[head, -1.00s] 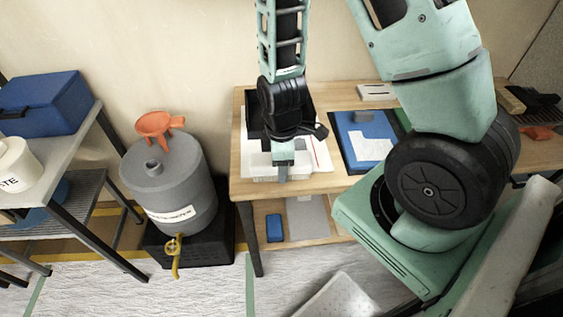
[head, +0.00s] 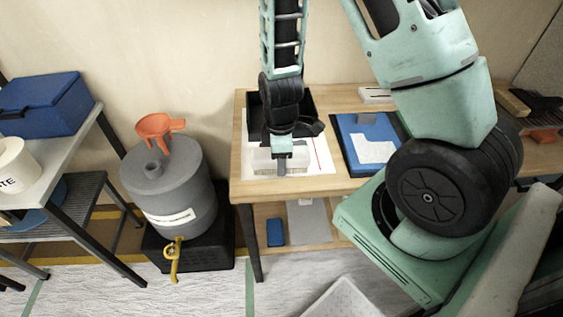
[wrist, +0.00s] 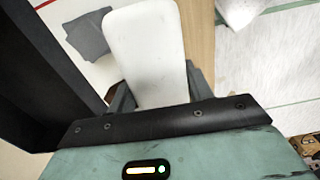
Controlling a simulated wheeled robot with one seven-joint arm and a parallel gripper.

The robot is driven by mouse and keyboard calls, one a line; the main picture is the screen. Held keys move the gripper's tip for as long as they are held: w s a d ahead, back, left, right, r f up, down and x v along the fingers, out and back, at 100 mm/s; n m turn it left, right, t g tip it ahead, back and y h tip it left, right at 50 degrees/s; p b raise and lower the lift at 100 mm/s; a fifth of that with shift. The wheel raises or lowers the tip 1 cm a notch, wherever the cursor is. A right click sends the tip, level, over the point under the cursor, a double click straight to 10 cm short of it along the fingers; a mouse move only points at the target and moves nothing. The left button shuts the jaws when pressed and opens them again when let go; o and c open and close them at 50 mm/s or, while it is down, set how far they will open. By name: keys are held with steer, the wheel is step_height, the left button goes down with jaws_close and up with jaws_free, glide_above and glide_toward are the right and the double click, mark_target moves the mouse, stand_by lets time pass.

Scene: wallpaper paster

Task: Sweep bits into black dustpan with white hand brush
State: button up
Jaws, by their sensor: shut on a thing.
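My gripper (head: 282,162) is over the near part of the small wooden table, pointing down. It is shut on the white hand brush (head: 302,155), whose tan bristle edge shows along its near side, low over a white sheet. In the wrist view the white brush (wrist: 147,45) sits between my fingers. The black dustpan (head: 305,101) is behind my gripper, partly hidden by my wrist. A black wall at the left of the wrist view is probably the dustpan (wrist: 38,85). Dark grey bits (wrist: 87,36) lie on the sheet beside the brush. The head view hides the bits.
A blue board with a white paper (head: 371,148) lies on the table (head: 325,188) to the right. A grey barrel (head: 170,185) with an orange funnel (head: 158,128) stands left of the table. A blue box (head: 45,103) is on the far-left bench.

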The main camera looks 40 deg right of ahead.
steer(key=shift+w+d+r, duration=0.1)
steer(key=shift+w+d, duration=0.55)
steer(key=shift+w, duration=0.3)
steer(key=shift+w+d, duration=0.65)
steer(key=shift+w, duration=0.35)
steer(key=shift+w+d+r, duration=0.1)
steer(key=shift+w+d, duration=0.55)
steer(key=shift+w, duration=0.3)
steer(key=shift+w+d+f, duration=0.2)
steer(key=shift+w+d, duration=0.1)
steer(key=shift+w+d+r+p, duration=0.15)
steer(key=shift+w+d+p, duration=0.1)
steer(key=shift+w+d, duration=0.9)
steer(key=shift+w+d+r+p, duration=0.15)
steer(key=shift+w+d, duration=0.45)
steer(key=shift+w, duration=1.1)
steer(key=shift+w+d+r+p, duration=0.1)
steer(key=shift+w+d+p, duration=0.2)
steer(key=shift+w+d, duration=0.85)
step_height(320, 180, up, 8)
steer(key=p, duration=0.5)
steer(key=shift+w+a, duration=0.25)
steer(key=shift+w, duration=0.05)
steer(key=shift+f, duration=0.1)
